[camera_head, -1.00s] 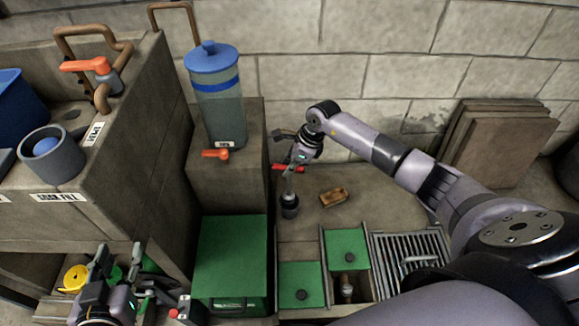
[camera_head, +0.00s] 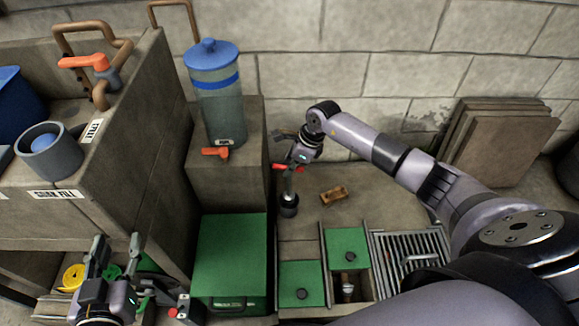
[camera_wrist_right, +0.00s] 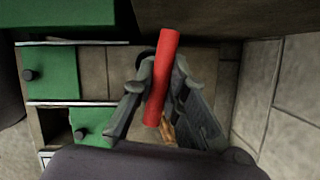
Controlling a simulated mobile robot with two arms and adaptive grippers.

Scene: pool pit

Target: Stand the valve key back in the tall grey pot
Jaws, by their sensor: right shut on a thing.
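The valve key has a red crossbar handle (camera_head: 278,166) and a grey shaft pointing down. My right gripper (camera_head: 290,169) is shut on it, near the wall. In the right wrist view the red handle (camera_wrist_right: 163,78) lies between the fingers of my right gripper (camera_wrist_right: 158,95). The tall grey pot (camera_head: 289,208) is directly below, and the shaft's lower end meets its mouth. I cannot tell how deep the shaft sits, and the wrist view mostly hides the pot. My left gripper (camera_head: 117,243) is open and empty at the lower left.
A wooden block (camera_head: 334,196) lies right of the pot. Green lids (camera_head: 348,248) and a metal grate (camera_head: 412,256) are in front. A blue-lidded canister (camera_head: 218,105) stands left on a stone block, with a green box (camera_head: 231,255) below. Boards (camera_head: 500,140) lean on the wall.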

